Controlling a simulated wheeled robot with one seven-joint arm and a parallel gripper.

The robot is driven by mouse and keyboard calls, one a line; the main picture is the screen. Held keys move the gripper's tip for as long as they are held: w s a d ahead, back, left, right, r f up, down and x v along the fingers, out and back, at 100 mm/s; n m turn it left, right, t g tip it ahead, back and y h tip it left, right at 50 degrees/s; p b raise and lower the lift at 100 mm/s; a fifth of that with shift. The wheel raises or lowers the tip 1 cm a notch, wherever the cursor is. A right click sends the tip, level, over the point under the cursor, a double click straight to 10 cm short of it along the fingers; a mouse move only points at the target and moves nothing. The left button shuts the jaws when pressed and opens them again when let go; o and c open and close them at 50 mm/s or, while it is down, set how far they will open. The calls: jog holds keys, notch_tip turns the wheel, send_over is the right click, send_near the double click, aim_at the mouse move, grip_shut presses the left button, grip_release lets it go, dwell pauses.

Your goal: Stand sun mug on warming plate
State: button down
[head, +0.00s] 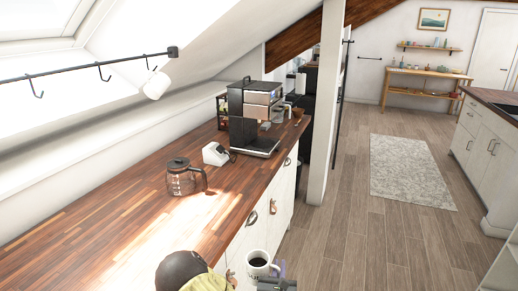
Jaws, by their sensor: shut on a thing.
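A white mug (258,262) with dark contents or a dark inside is at the bottom of the head view, low in front of the cabinets. No sun picture shows on the side I can see. My gripper (274,282) is at the bottom edge, shut on this mug at its lower right; the fingertips are hardly visible. Another white mug (157,85) hangs from the hook rail, also with no visible sun. I cannot make out for certain which thing is the warming plate. A coffee machine (258,112) with a flat dark tray stands on the wooden counter (130,225).
A glass coffee pot (182,180) and a small white device (215,153) stand on the counter. A white post (328,120) stands beyond the cabinets. Floor right is open.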

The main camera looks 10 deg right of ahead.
jog(key=f+y+p, duration=0.1)
jog(key=p, duration=0.1)
jog(key=s+n+p, duration=0.1)
jog(key=shift+s+a+f+t+y+p, duration=0.25)
jog(key=shift+s+f+t+y+p, duration=0.05)
jog(key=shift+f+y+p, duration=0.1)
jog(key=s+f+n+y+p, duration=0.2)
jog(key=s+f+y+p, duration=0.1)
jog(key=s+p, duration=0.1)
jog(key=shift+s+d+f, duration=0.25)
jog(key=shift+s+f, duration=0.1)
jog(key=shift+s, duration=0.1)
